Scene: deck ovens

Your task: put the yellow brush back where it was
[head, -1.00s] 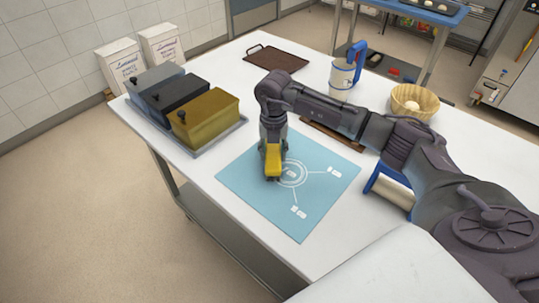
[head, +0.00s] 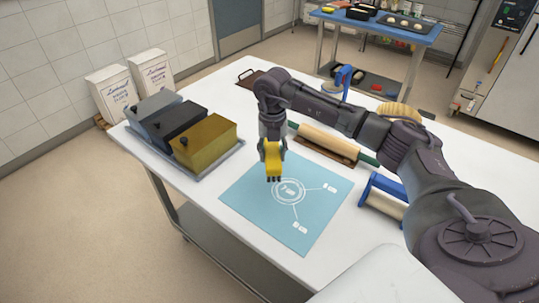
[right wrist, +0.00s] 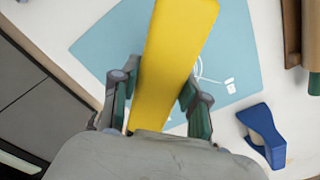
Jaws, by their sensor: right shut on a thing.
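The yellow brush (head: 273,160) hangs from my right gripper (head: 272,146), with dark tips at its lower end. In the head view it appears over the upper left part of the light blue mat (head: 313,228). The gap between brush and mat is hard to judge. In the right wrist view the yellow brush (right wrist: 178,45) lies between the two fingers of my right gripper (right wrist: 160,92), which is shut on it. The blue mat (right wrist: 112,38) shows beyond it. My left gripper is in neither view.
Three lidded tins (head: 204,143) stand on a tray left of the mat. A blue-and-cream tool (head: 378,197) lies right of the mat. A basket (head: 400,113) stands farther back. The mat's front part is clear.

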